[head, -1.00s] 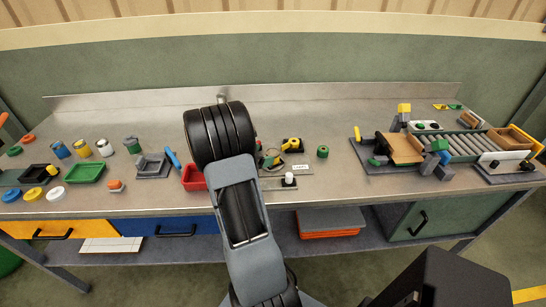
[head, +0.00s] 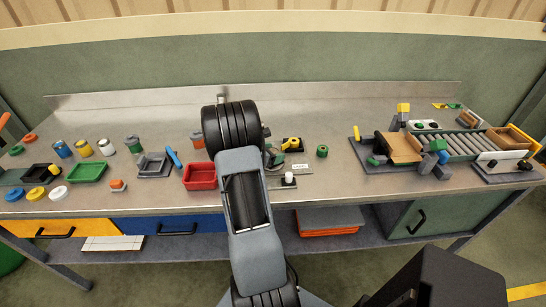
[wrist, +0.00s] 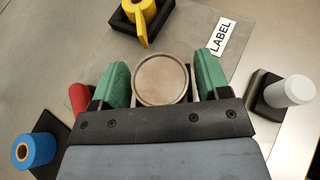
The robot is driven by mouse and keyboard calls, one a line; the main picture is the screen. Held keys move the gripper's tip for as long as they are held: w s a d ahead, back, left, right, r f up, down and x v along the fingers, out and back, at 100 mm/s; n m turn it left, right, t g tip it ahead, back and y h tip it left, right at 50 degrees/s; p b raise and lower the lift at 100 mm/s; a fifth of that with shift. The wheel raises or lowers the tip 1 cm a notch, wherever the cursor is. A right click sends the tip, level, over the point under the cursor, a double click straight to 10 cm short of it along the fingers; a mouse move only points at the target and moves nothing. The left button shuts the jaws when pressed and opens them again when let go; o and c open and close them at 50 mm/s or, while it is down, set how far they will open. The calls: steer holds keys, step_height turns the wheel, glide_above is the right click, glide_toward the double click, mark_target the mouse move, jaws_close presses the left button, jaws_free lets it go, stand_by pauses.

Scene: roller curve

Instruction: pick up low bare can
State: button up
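The low bare can (wrist: 161,80) shows in the wrist view as a round, plain grey-brown top with a pale rim. It lies between the two green fingers of my gripper (wrist: 162,76). The fingers stand on either side of it with what look like narrow gaps, so my gripper appears open around the can. The can's lower part is hidden. In the head view my gripper (head: 272,156) is mostly hidden behind my arm, above the middle of the bench, and I cannot make out the can there.
A yellow tool in a black holder (wrist: 140,15) lies beyond the can. A white label (wrist: 222,37) and a white-topped cylinder (wrist: 297,90) are at right. A blue roll (wrist: 34,150) is at lower left. A red tray (head: 200,176) stands left of my arm; a roller conveyor (head: 470,145) is far right.

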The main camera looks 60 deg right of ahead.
steer(key=c, duration=0.9)
steer(key=shift+o, duration=0.2)
steer(key=shift+r, duration=0.1)
